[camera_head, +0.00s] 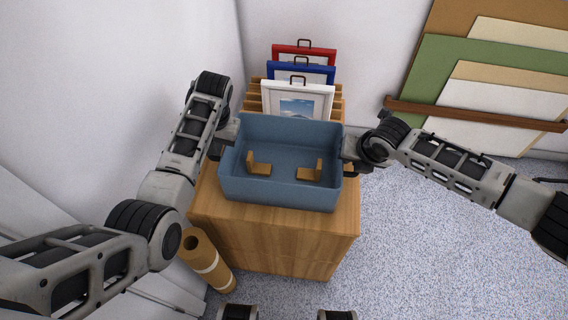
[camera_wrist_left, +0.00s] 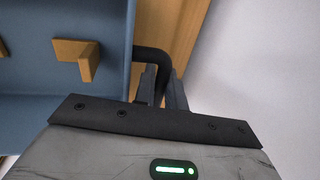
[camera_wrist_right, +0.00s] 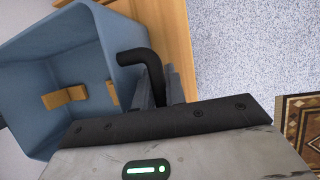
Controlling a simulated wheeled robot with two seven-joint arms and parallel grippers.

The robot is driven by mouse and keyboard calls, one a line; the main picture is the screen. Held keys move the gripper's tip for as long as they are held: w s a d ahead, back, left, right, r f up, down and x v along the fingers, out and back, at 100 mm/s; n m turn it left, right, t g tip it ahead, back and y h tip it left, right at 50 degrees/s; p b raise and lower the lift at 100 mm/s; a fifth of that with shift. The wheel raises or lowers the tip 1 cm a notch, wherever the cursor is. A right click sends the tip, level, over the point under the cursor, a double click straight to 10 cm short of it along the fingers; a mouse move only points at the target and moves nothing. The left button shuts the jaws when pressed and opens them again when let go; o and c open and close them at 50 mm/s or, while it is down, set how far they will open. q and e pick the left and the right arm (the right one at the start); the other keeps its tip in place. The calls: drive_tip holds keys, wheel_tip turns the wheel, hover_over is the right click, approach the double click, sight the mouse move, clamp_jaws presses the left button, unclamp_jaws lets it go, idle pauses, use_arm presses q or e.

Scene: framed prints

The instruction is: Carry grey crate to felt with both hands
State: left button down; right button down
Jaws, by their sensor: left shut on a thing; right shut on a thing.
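The grey crate (camera_head: 282,193), bluish in colour, is over the top of a wooden cabinet (camera_head: 275,240). I cannot tell whether it rests on it or hangs just above. Two wooden corner pieces (camera_head: 259,169) lie inside the crate. My left gripper (camera_head: 229,131) is shut on the black handle (camera_wrist_left: 152,58) at the crate's left side. My right gripper (camera_head: 351,150) is shut on the black handle (camera_wrist_right: 138,60) at its right side. I cannot make out the felt in any view.
Red, blue and white framed prints (camera_head: 297,102) stand in a wooden rack just behind the crate. A brown roll (camera_head: 207,262) leans at the cabinet's left. Boards (camera_head: 490,85) lean on the right wall. A patterned rug (camera_wrist_right: 300,125) shows in the right wrist view. Speckled floor at right is open.

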use_arm(q)
drive_tip(key=shift+r, duration=0.2)
use_arm(e)
drive_tip(key=shift+r, duration=0.2)
